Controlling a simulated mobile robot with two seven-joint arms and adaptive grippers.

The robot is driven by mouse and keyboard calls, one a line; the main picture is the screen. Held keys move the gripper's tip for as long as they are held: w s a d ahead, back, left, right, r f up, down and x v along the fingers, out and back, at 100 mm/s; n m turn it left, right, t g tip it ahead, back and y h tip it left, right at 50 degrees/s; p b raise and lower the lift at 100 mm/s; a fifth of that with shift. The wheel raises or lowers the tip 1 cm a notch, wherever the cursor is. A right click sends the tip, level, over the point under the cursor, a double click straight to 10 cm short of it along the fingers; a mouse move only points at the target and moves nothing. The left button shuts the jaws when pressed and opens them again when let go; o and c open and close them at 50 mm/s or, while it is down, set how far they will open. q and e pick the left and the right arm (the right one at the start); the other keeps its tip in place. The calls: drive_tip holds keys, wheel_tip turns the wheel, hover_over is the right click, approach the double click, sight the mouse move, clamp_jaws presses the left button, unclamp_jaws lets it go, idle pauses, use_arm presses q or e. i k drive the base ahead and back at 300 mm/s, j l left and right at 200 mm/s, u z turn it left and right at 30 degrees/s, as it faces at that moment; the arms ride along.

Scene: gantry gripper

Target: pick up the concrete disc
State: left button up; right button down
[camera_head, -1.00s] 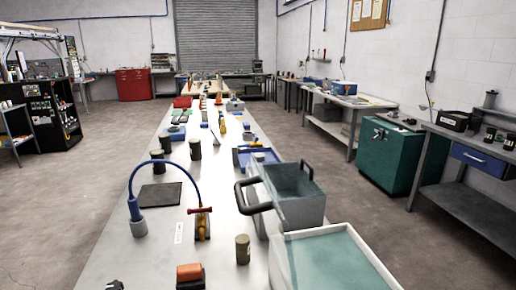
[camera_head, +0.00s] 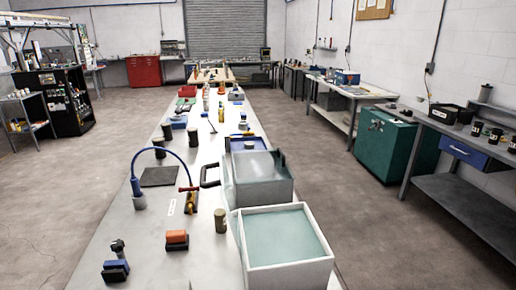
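I cannot pick out a clear concrete disc on the long table (camera_head: 150,235). Cylinders that may be concrete stand upright on it: dark ones at the left edge (camera_head: 159,149), behind it (camera_head: 167,132) and to the right (camera_head: 193,137), and a brownish one (camera_head: 221,221) nearer the front. Neither of my grippers is in view.
A white tray (camera_head: 240,250) and a grey-walled bin (camera_head: 285,192) with a black handle fill the table's right side. A blue hose-like arc (camera_head: 165,150), an orange-topped block (camera_head: 177,241) and a blue-based tool (camera_head: 116,268) stand left.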

sight(248, 144)
drive_tip(key=l+u, duration=0.15)
drive_tip(key=l, duration=0.95)
drive_tip(key=l+u, duration=0.2)
drive_tip(key=l, duration=0.9)
drive_tip(key=i+l+u, duration=0.1)
drive_tip(key=l, duration=0.25)
drive_tip(key=i+l+u, duration=0.1)
drive_tip(key=i+l, duration=0.15)
drive_tip(key=i+l+u, duration=0.1)
drive_tip(key=l, duration=0.35)
drive_tip(key=i+l+u, duration=0.35)
drive_tip(key=i+l, duration=0.65)
